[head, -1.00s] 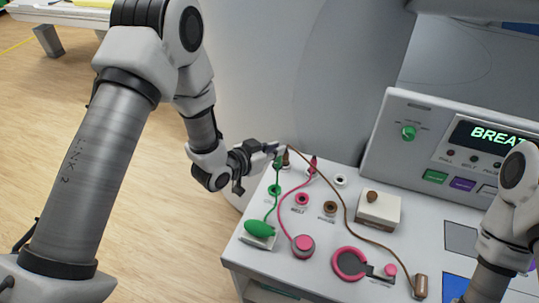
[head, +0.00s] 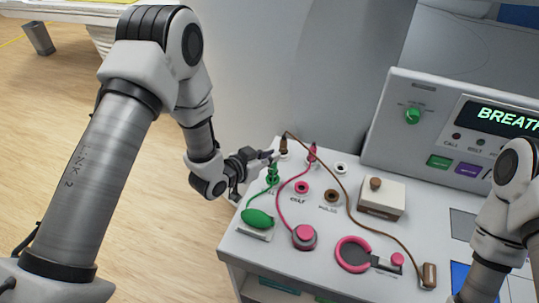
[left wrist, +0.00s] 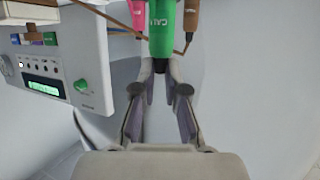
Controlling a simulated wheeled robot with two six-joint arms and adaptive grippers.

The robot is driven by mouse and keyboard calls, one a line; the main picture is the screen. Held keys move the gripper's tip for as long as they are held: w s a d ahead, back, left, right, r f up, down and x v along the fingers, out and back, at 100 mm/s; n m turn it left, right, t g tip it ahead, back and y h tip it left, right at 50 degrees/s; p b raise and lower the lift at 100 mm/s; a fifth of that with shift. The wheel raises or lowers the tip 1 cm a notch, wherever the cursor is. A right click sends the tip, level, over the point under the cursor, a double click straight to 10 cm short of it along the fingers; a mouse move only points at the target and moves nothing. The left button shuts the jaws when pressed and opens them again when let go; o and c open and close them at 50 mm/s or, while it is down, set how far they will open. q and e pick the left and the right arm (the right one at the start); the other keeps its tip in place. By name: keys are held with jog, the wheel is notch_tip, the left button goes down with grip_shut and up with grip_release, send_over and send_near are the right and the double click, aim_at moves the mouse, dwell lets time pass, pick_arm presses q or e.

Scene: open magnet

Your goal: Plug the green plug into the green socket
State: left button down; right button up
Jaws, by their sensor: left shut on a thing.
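The green plug (head: 274,167) stands about upright at the green socket (head: 272,180), at the panel's left back. Its lower end meets or nearly meets the socket; I cannot tell whether it is seated. My left gripper (head: 268,156) is shut on the green plug, reaching in from the left. In the left wrist view the plug (left wrist: 162,30) sits at the tips of my left gripper (left wrist: 161,66). The plug's green cord runs down to a green bulb (head: 258,218). My right gripper is outside the picture.
A brown plug (head: 283,146) and a pink plug (head: 312,151) stand close behind and right of the green one. A pink socket (head: 301,188), brown socket (head: 331,195) and white socket (head: 341,168) are open. The brown cord crosses the panel near a white box (head: 380,198).

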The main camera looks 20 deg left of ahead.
pick_arm(q)
jog(key=shift+f+b, duration=1.15)
jog(key=shift+f, duration=0.2)
dwell(0.3)
jog(key=c, duration=1.1)
grip_release()
jog(key=shift+c, duration=0.2)
jog(key=shift+s, duration=0.1)
jog(key=v, duration=1.2)
